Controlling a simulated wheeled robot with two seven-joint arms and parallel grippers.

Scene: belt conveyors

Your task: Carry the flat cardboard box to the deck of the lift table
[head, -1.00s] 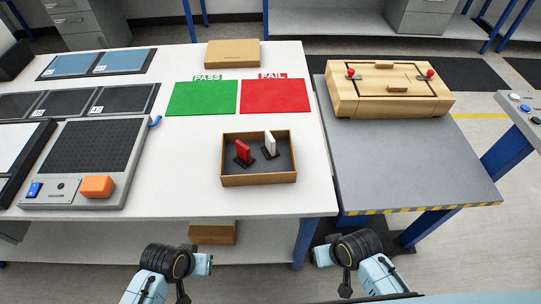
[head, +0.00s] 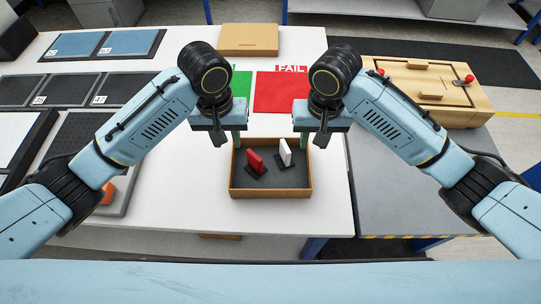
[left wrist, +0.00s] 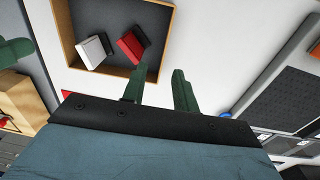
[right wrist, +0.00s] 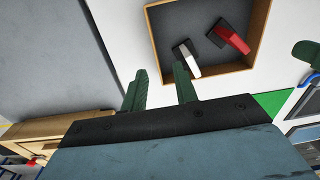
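The flat cardboard box (head: 250,39) lies closed at the back edge of the white table, beyond both grippers. The lift table's grey deck (head: 392,200) stands to the right of the white table. My left gripper (head: 227,142) is over the white table near the left side of a shallow open tray. Its fingers are apart and empty in the left wrist view (left wrist: 158,88). My right gripper (head: 313,142) is near the tray's right side. Its fingers are apart and empty in the right wrist view (right wrist: 160,85). My arms hide parts of the table and deck.
The shallow tray (head: 270,193) holds a red piece and a white piece. A wooden box with red knobs (head: 440,92) occupies the back of the lift deck. The green mat (head: 241,85) is partly hidden; the red mat (head: 282,100) lies beside it. The deck's front is bare.

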